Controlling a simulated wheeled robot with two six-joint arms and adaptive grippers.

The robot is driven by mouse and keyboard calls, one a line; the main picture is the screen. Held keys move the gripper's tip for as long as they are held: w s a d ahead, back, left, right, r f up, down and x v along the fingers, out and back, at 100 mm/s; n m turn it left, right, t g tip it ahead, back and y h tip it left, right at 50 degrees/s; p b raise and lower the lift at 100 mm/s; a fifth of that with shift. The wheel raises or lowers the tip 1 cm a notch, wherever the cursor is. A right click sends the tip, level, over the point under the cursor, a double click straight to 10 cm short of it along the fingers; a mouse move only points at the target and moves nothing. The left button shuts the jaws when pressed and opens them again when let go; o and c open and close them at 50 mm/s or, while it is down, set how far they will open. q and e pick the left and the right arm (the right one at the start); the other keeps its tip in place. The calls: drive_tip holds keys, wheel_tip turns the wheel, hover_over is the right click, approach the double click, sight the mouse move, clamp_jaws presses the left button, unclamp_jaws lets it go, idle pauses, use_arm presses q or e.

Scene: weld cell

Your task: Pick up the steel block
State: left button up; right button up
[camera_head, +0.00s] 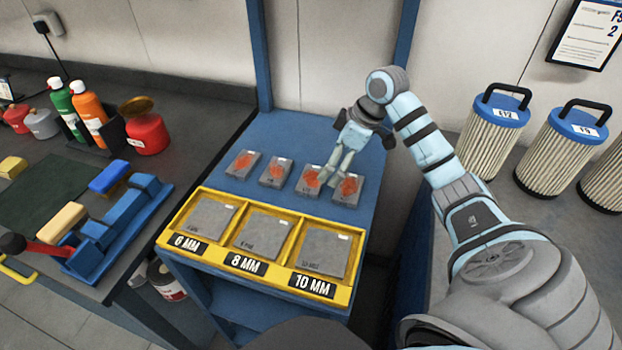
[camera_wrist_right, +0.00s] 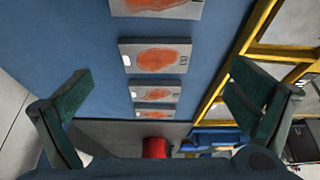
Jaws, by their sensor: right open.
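Several grey steel blocks with orange-red patches lie in a row on a blue bench top: the leftmost (camera_head: 243,164), a second (camera_head: 276,173), a third (camera_head: 306,183) and the rightmost (camera_head: 346,194). My right gripper (camera_head: 333,178) is over the right end of this row and partly covers the two rightmost blocks. In the wrist view my right gripper (camera_wrist_right: 160,72) is open, its two dark green fingers wide apart with nothing held. A block (camera_wrist_right: 157,57) shows between them, and another (camera_wrist_right: 160,6) is cut by the top edge. My left gripper is not in view.
A yellow tray (camera_head: 168,243) with grey plates in 6, 8 and 10 MM compartments stands in front of the blocks. Blue bench posts (camera_head: 260,60) rise behind. Bottles (camera_head: 90,110) and a blue fixture (camera_head: 120,225) are at left, filter cartridges (camera_head: 493,130) at right.

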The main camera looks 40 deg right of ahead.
sight(312, 178)
drive_tip(key=x, duration=0.2)
drive_tip(key=w+x, duration=0.1)
drive_tip(key=x, duration=0.2)
drive_tip(key=b+x, duration=0.1)
drive_tip(key=x, duration=0.1)
drive_tip(key=shift+w+a, duration=0.25)
drive_tip(key=shift+w, duration=0.2)
drive_tip(key=shift+f, duration=0.3)
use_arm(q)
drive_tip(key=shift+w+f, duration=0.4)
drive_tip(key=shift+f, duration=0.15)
use_arm(e)
drive_tip(key=shift+r, duration=0.15)
drive_tip(key=c, duration=1.8)
drive_tip(key=shift+w, duration=0.1)
drive_tip(key=shift+c, duration=0.2)
